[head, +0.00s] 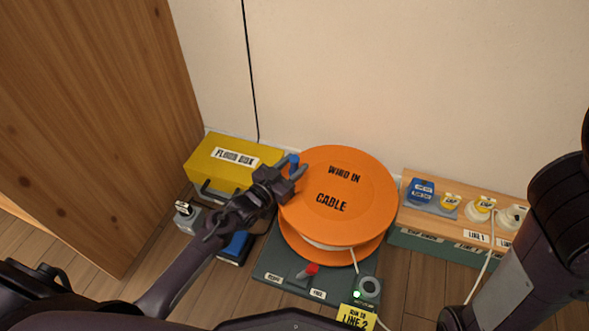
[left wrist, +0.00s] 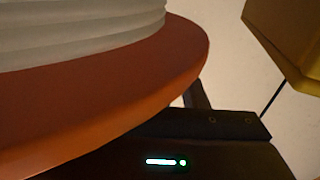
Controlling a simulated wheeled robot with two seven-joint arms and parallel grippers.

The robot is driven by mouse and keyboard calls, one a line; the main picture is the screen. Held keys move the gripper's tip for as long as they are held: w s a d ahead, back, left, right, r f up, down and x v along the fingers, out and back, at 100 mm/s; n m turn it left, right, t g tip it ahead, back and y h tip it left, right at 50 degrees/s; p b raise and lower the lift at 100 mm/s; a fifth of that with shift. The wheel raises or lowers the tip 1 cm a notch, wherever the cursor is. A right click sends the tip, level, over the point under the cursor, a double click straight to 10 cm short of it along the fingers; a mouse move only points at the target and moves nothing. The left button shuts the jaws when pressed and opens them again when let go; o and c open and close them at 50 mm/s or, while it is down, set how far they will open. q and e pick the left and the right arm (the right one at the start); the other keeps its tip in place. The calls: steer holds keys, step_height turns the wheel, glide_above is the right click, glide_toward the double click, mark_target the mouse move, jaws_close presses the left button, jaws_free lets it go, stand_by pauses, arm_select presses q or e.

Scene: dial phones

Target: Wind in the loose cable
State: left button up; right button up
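The orange cable reel (head: 352,190), marked "WIND IN CABLE", stands on a dark green base (head: 275,266). White cable shows wound under its top disc, and in the left wrist view (left wrist: 70,35). A loose end (head: 355,260) runs down to a grey ring (head: 370,287). A blue knob (head: 293,159) shows at the reel's upper left edge. My left gripper (head: 294,169) is at this knob, with a finger on either side; whether it is shut on it is unclear. My right arm is at the right, its gripper out of view.
A red lever (head: 312,269) sits on the base, with a yellow "LINE 2" tag (head: 357,317) in front. A yellow floor box (head: 223,160) is left of the reel. A wooden shelf (head: 415,222) with labelled parts is right. The wall is close behind.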

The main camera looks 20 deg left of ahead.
arm_select(q)
steer(key=shift+w+d, duration=0.1)
steer(key=shift+w, duration=0.15)
jaws_close()
